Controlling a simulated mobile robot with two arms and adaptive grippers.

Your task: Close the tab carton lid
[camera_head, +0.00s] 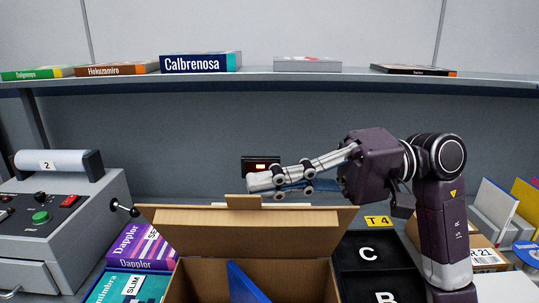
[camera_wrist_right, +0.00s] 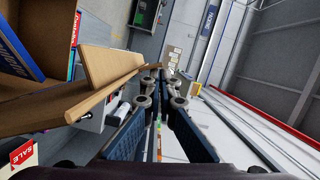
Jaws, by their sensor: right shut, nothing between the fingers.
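The open brown tab carton (camera_head: 250,276) stands at the bottom centre of the head view. Its lid (camera_head: 245,235) is raised at the back, with a small tab (camera_head: 243,201) at the middle of its top edge. My right gripper (camera_head: 262,182) reaches in from the right, just above and behind the lid's top edge; its fingers point left, shut and empty. I cannot tell whether it touches the lid. In the right wrist view the fingers (camera_wrist_right: 164,80) lie beside the lid panel (camera_wrist_right: 85,98). My left gripper is not in view.
A blue item (camera_head: 245,284) is inside the carton. Purple and teal boxes (camera_head: 142,248) and a grey control machine (camera_head: 62,232) stand left. Black compartments (camera_head: 372,253) marked C and B lie right. A shelf (camera_head: 290,77) with books runs across the back.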

